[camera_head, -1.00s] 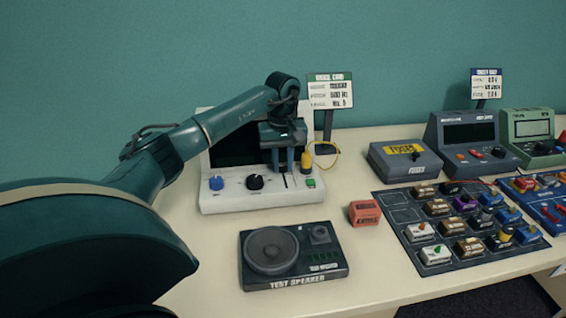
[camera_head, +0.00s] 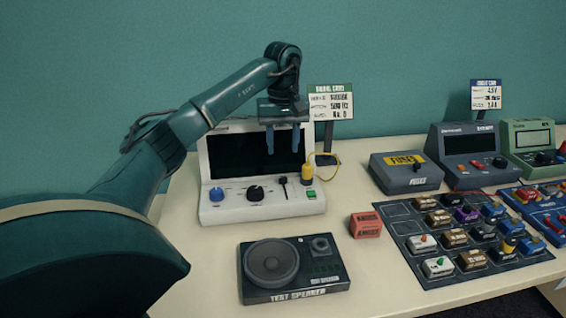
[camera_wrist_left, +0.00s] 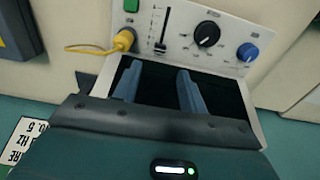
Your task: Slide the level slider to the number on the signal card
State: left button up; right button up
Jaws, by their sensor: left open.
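The level slider (camera_head: 283,181) is a black knob in a vertical slot on a white signal box (camera_head: 230,211) with a dark screen. In the left wrist view, which shows the panel upside down, the knob (camera_wrist_left: 160,47) sits at the screen end of its slot. The signal card (camera_head: 331,102) stands behind on a post; its last line seems to read "No. 5", but the print is small. My left gripper (camera_head: 283,152) is open and empty, raised in front of the screen above the slider, apart from it. My right gripper is out of view.
Beside the slider are a black dial (camera_head: 256,193), a blue knob (camera_head: 217,194), a green button (camera_head: 311,194) and a yellow plug (camera_head: 307,175) with a cable. A test speaker (camera_head: 295,283) and a red block (camera_head: 366,225) lie in front. A fuse box (camera_head: 406,181) stands right.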

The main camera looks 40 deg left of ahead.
pick_arm(q)
notch_tip(320, 180, up, 4)
jog(key=shift+r, duration=0.25)
dwell(0.5)
